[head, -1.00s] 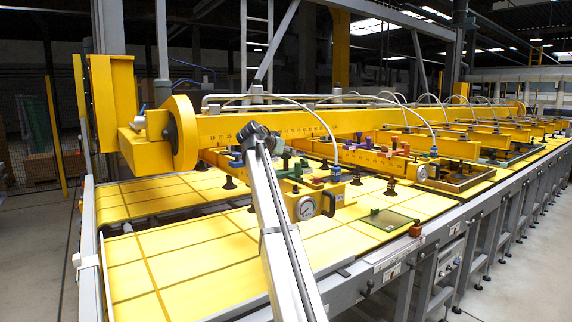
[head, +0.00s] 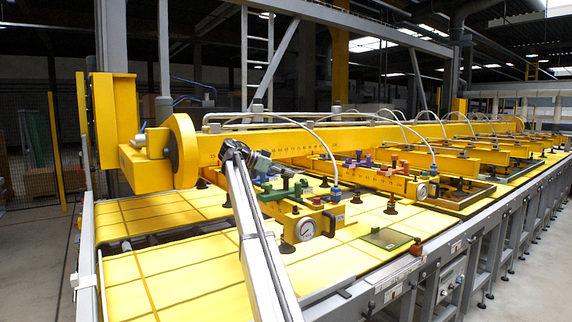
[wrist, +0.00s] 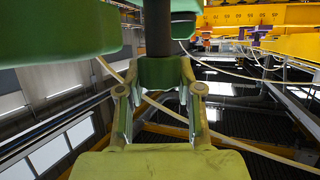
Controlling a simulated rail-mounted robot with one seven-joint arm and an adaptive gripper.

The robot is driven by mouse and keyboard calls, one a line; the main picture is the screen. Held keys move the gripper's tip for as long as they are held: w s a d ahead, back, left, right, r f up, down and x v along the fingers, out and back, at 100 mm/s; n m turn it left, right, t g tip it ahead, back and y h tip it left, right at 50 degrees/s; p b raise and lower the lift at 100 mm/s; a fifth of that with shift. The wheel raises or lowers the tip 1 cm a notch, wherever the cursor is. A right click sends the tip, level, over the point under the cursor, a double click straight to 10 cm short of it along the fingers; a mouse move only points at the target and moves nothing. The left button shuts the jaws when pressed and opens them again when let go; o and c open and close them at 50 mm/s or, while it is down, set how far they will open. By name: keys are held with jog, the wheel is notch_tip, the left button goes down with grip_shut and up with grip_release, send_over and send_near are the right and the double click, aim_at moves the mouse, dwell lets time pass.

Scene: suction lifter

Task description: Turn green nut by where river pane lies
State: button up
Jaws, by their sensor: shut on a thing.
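My gripper (wrist: 163,100) has its fingers either side of a green nut (wrist: 163,73) on a dark upright stem in the wrist view, and it is shut on that nut. In the head view my gripper is small, at the left end of the nearest yellow cross beam (head: 325,217). Several green nuts (head: 286,183) stand on that beam close by; which one I hold is hard to tell there. A greenish glass pane (head: 386,238) lies flat on the yellow table to the right of this beam. I cannot tell whether it is the river pane.
A pressure gauge (head: 305,229) hangs at the beam's front end. More cross beams with coloured nuts and hoses run back to the right under a long yellow beam (head: 300,146). Larger green blocks (wrist: 60,30) crowd the wrist view's upper left. The near yellow table (head: 190,275) is clear.

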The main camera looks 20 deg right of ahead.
jog(key=shift+r+m+g+y+p, duration=0.2)
jog(key=shift+m+g+p, duration=0.35)
jog(key=shift+p, duration=1.25)
jog(key=shift+r+m+g+y+p, duration=0.15)
jog(key=shift+m+g+p, duration=0.35)
jog(key=shift+p, duration=1.3)
jog(key=p, duration=0.1)
jog(key=g+p, duration=0.1)
jog(key=shift+s+f+m+p, duration=0.1)
jog(key=shift+f+m+p, duration=0.15)
jog(key=shift+m+p, duration=0.15)
jog(key=shift+f+y+p, duration=0.25)
jog(key=shift+f+p, duration=0.05)
jog(key=shift+p, duration=0.2)
jog(key=o, duration=1.2)
jog(key=shift+d, duration=0.1)
jog(key=shift+r, duration=0.1)
jog(key=b, duration=0.5)
jog(key=shift+f+n+t, duration=0.3)
jog(key=shift+n+t, duration=0.05)
jog(key=n+t+h+b, duration=0.1)
jog(key=n+t+b, duration=0.1)
jog(key=b, duration=0.6)
jog(key=shift+t, duration=0.3)
jog(key=shift+b, duration=0.5)
